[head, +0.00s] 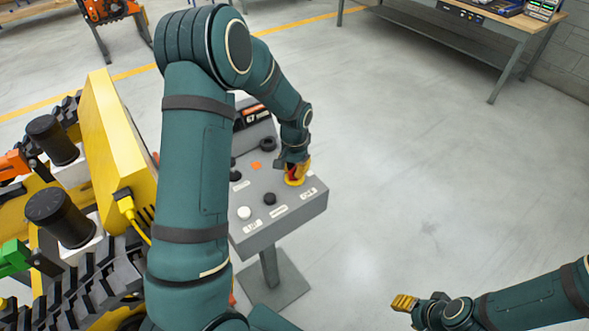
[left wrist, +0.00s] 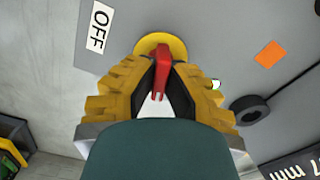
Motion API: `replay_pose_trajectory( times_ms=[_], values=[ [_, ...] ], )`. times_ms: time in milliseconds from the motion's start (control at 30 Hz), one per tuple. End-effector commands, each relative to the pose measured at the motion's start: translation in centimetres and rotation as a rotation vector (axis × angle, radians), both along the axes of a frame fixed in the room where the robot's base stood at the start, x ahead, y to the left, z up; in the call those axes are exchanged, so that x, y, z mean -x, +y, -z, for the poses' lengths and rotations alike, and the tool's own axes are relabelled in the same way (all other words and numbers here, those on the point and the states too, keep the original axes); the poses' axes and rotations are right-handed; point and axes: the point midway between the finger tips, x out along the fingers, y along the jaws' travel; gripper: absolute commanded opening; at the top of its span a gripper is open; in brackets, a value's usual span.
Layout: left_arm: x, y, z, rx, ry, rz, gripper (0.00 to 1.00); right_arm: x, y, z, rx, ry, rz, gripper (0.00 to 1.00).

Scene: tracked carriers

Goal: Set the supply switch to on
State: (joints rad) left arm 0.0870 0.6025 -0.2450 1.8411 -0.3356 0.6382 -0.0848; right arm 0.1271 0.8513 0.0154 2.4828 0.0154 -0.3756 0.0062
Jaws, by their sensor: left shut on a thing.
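The supply switch has a red handle (left wrist: 162,72) on a round yellow base (left wrist: 160,44). It sits near the right edge of a grey control panel (head: 310,207), where its yellow base (head: 296,181) also shows in the head view. My left gripper (left wrist: 158,88) is shut on the red handle, with a yellow pad on each side of it. In the head view my left gripper (head: 291,167) reaches the switch from above. A white OFF label (left wrist: 101,27) lies beside the base. The handle's far part is between the pads. My right gripper (head: 404,303) is away from the panel, its jaw gap unclear.
The panel also bears a white button (head: 244,213), a black knob (head: 269,199), and an orange square (head: 255,165). A tracked carrier (head: 105,130) stands close on the left. A workbench (head: 480,20) is at the back right. The floor right of the panel is clear.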

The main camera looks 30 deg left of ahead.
Motion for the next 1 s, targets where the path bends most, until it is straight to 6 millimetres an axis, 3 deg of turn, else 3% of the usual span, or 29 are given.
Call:
replay_pose_trajectory(
  times_ms=[400, 1000],
  values=[
    [0.18, -0.05, 0.17, 0.002, 0.005, 0.26, 0.0, 0.05, 0.01, 0.12, 0.0, 0.001, 0.0, 0.47],
    [0.18, -0.06, 0.17, 0.001, 0.006, 0.33, 0.0, 0.05, 0.01, 0.14, 0.0, 0.001, 0.0, 0.47]
  ],
)
